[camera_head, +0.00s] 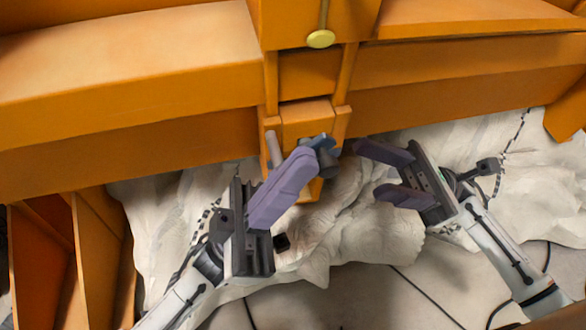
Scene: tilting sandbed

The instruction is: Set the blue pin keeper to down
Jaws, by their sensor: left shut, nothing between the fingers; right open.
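The blue pin keeper (321,141) is a small blue-grey piece at the lower end of the orange bracket in the middle. It is partly hidden behind the fingers of my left gripper (303,157). Those purple fingers are shut together with nothing between them, and their tips are at the keeper; I cannot tell whether they touch it. A dark grey round part (328,163) shows just below the keeper. My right gripper (370,172) is open and empty, to the right of the keeper and apart from it. The keeper's exact position is hard to tell.
A large orange beam (180,65) spans the upper view. A yellow knob (320,39) hangs above the bracket (306,118), and a grey pin (273,148) stands at its left. Pale rock-like ground (370,225) lies below. An orange frame (100,250) stands at lower left.

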